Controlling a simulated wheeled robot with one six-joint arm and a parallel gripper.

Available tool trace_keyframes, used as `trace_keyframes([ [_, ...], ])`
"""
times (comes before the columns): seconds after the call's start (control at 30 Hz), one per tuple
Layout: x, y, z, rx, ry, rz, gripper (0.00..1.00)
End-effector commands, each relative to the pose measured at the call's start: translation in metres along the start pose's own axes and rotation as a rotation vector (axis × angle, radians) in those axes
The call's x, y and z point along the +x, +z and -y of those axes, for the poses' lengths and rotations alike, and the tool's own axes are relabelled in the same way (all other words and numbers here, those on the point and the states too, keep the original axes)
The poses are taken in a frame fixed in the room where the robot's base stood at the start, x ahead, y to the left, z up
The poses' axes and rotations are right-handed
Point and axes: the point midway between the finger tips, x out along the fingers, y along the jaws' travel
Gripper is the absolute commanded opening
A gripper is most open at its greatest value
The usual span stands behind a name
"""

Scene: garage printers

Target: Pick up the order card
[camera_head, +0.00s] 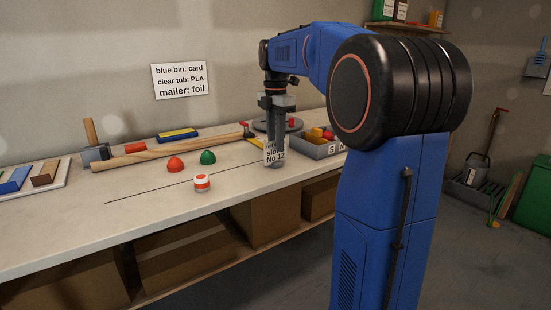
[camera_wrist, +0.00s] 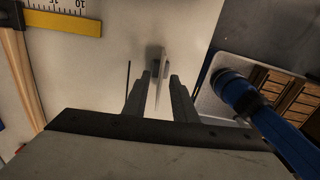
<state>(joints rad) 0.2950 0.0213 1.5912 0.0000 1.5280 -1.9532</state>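The order card (camera_head: 276,154), a small white upright card with black print reading roughly "slot No 12", stands on the bench near its front edge. My gripper (camera_head: 277,136) points straight down above and around it. In the wrist view the card (camera_wrist: 162,80) shows nearly edge-on between the two fingertips of my gripper (camera_wrist: 159,76). A gap shows on either side of the card, so the fingers look open and not closed on it. A small dark foot or shadow shows at the card's far end. Contact with the bench is hard to see.
A grey divided bin (camera_head: 318,151) with coloured pieces stands just right of the card. A long wooden handle (camera_head: 170,149) lies behind. Bench front is clear.

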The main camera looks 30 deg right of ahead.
Motion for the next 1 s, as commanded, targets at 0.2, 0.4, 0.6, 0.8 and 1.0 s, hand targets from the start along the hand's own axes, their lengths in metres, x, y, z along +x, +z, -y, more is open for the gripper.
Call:
trace_keyframes([
  [0.2,0.030,-0.001,0.001,0.000,-0.002,-0.001,0.25],
  [0.4,0.040,-0.001,0.000,0.000,-0.001,0.000,0.25],
  [0.6,0.040,-0.001,0.000,0.000,-0.001,0.000,0.25],
  [0.8,0.041,-0.001,0.000,0.000,-0.001,0.000,0.25],
  [1.0,0.043,-0.001,0.000,0.000,-0.001,0.000,0.25],
])
